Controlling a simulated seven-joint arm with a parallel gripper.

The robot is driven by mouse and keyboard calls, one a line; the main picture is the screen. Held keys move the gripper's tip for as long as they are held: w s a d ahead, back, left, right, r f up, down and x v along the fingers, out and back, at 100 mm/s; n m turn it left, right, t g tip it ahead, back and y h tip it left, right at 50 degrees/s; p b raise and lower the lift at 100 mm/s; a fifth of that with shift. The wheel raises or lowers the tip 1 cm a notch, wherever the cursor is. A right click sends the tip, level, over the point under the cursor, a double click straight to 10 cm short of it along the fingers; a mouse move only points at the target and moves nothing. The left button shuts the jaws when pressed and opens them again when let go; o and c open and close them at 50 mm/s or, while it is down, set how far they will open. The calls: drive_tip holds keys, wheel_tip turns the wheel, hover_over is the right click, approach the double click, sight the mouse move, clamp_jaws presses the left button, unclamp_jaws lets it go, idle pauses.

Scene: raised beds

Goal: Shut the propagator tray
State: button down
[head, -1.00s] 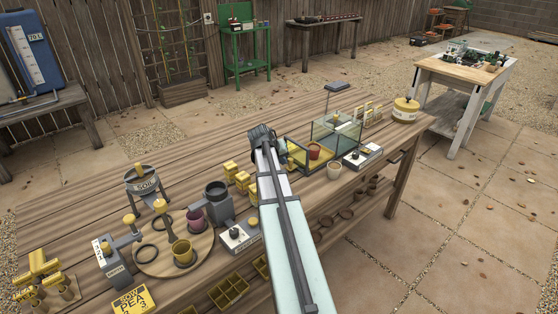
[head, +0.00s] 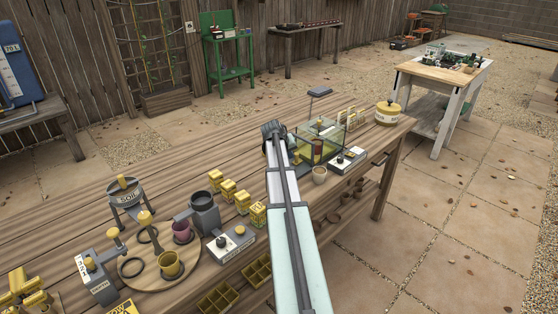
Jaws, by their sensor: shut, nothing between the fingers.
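The propagator (head: 334,134) is a clear glass box with dark edges toward the right end of the wooden bench. Its yellow tray (head: 307,157) sits inside the box's outline, with a reddish-brown pot (head: 318,151) on it. I cannot tell whether a small gap is left at the tray's left edge. My gripper (head: 273,131) is just left of the box, at the far end of my arm. It is shut and empty. Its fingertips are mostly hidden, so I cannot tell whether they touch the tray.
A cream pot (head: 320,175) and a white control box (head: 347,160) stand in front of the propagator. A yellow lidded tin (head: 388,112) is to the right. Yellow blocks (head: 228,189) and a grey device (head: 205,212) stand left of my arm.

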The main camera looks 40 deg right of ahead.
drive_tip(key=shift+d, duration=2.25)
drive_tip(key=a, duration=0.1)
drive_tip(key=w+a, duration=0.1)
drive_tip(key=a, duration=0.2)
drive_tip(key=shift+w+a+r, duration=0.3)
drive_tip(key=shift+w, duration=0.1)
drive_tip(key=v, duration=0.9)
drive_tip(key=shift+r, duration=0.2)
drive_tip(key=shift+s+a, duration=0.1)
drive_tip(key=shift+s, duration=0.05)
